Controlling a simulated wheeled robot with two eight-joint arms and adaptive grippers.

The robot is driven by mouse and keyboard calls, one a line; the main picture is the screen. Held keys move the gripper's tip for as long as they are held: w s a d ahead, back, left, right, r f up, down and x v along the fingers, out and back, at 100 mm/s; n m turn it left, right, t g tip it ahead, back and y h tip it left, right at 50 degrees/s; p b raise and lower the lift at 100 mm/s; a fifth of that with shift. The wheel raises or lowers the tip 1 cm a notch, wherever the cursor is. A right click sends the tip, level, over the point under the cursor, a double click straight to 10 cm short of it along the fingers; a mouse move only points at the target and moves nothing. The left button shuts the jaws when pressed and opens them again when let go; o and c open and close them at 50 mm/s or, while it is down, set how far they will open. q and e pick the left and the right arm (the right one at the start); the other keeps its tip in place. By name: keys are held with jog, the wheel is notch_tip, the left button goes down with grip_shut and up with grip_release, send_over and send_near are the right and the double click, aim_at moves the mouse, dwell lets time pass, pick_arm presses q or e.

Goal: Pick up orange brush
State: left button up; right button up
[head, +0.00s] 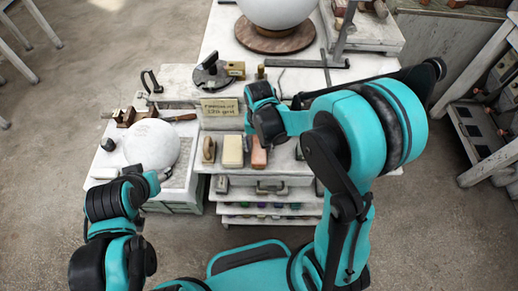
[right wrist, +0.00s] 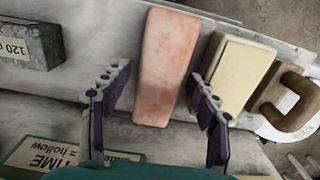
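The orange brush seems to be the salmon-orange block (head: 258,153) at the right end of a row on the front of the workbench, partly covered by my right gripper. In the right wrist view the orange block (right wrist: 166,62) lies flat, its near end between the fingers. My right gripper (right wrist: 157,86) is open, one purple-padded finger on each side of the block, with nothing held. In the head view the right gripper (head: 270,128) is just above and behind it. My left gripper (head: 140,180) is low at the left by the side table; its fingers are unclear.
A cream block (head: 233,151) lies close beside the orange one, and a wooden-handled tool (head: 209,150) beyond that. A handwritten card (head: 220,107) stands behind the row. A white sphere (head: 152,144) sits on the left side table; a larger sphere (head: 277,10) stands at the back.

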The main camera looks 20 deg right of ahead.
aim_at(259, 146)
jog(key=c, duration=0.9)
jog(key=shift+r, duration=0.15)
jog(key=shift+r, duration=0.25)
notch_tip(259, 146, up, 4)
jog(key=shift+f+p, duration=0.1)
jog(key=shift+p, duration=0.7)
jog(key=s+d+r+p, duration=0.2)
jog(key=s+d+r, duration=0.4)
jog(key=s+d, duration=0.2)
jog(key=shift+s+r, duration=0.25)
jog(key=shift+s, duration=0.1)
